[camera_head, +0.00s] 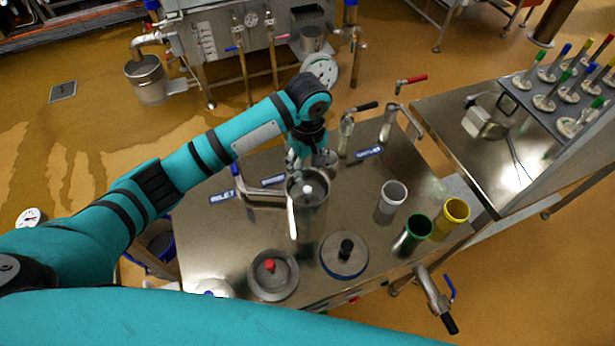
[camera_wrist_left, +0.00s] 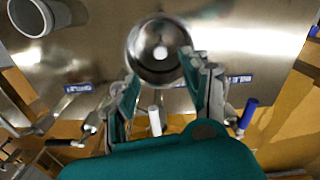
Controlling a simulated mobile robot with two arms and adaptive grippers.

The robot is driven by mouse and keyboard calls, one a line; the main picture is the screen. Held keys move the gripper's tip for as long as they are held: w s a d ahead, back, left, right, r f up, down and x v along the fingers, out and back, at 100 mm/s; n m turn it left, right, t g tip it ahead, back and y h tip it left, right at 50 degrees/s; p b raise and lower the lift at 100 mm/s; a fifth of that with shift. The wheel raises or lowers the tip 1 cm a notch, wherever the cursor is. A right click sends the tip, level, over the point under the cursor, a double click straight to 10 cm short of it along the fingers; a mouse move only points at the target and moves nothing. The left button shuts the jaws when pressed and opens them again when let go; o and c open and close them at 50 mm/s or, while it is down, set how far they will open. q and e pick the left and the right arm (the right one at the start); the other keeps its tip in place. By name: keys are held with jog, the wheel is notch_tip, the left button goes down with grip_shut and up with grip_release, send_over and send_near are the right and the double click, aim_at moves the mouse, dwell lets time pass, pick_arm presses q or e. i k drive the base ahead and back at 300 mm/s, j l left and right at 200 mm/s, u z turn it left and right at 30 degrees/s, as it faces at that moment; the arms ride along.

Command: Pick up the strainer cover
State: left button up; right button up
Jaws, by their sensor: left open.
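A round shiny metal piece with a white knob, apparently the strainer cover (camera_head: 308,189), sits on the steel table left of the middle. In the left wrist view the same round piece (camera_wrist_left: 145,66) is close and central, with its white knob in the middle. I cannot tell where the cover ends and the vessel under it begins. A pale bar hangs at its near side in the head view. My left gripper (camera_head: 300,158) is just beyond it. In the left wrist view its open fingers (camera_wrist_left: 162,72) stand either side of the near rim; contact is unclear. My right gripper is not visible.
Grey (camera_head: 391,201), green (camera_head: 413,233) and yellow (camera_head: 450,218) cups stand to the right on the table (camera_head: 350,213). Two round lids with a red (camera_head: 270,266) and a black (camera_head: 346,248) knob lie in front. Valve pipes rise at the back edge.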

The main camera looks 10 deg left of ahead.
aim_at(345, 252)
jog(key=k, duration=1.5)
